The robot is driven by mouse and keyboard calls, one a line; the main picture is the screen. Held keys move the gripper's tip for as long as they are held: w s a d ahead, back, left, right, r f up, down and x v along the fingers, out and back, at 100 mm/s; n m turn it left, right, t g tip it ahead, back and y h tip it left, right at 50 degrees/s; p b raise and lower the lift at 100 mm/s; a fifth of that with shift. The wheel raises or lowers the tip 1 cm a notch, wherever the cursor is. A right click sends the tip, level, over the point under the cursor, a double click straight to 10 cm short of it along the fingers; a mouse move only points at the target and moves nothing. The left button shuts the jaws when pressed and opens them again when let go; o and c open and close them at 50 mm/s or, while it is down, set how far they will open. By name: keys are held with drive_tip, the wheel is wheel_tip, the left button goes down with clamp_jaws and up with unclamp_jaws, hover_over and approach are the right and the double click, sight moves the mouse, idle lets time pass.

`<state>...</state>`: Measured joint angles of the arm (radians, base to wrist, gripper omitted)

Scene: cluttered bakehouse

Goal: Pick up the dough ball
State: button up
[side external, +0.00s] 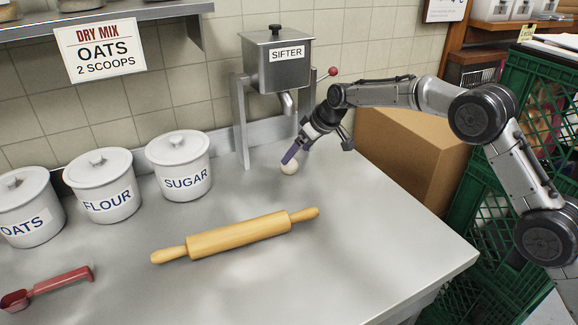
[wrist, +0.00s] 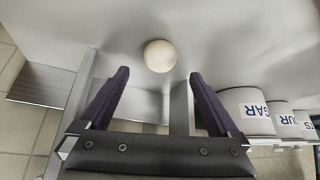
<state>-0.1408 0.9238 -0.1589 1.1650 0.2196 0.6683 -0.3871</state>
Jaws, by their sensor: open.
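The dough ball (side external: 289,168) is small, round and cream-coloured. It sits on the steel table (side external: 330,215) in front of the sifter. In the wrist view the dough ball (wrist: 159,56) lies just beyond the fingertips, roughly centred between them. My gripper (side external: 290,157) reaches down to it from the upper right, its purple fingers close to the ball. In the wrist view my gripper (wrist: 158,72) is open with nothing between its fingers. I cannot tell from the side view whether a finger touches the ball.
The sifter (side external: 278,62) stands on a metal frame behind the ball. A rolling pin (side external: 237,235) lies in front. Canisters marked sugar (side external: 180,165), flour (side external: 104,187) and oats (side external: 28,207) stand left. A red scoop (side external: 48,287) lies front left. A cardboard box (side external: 412,150) is at right.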

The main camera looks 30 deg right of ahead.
sight(288, 166)
drive_tip(key=shift+x, duration=2.8)
drive_tip(key=shift+s+f, duration=0.1)
drive_tip(key=shift+s, duration=0.1)
drive_tip(key=shift+c, duration=0.3)
drive_tip(key=c, duration=1)
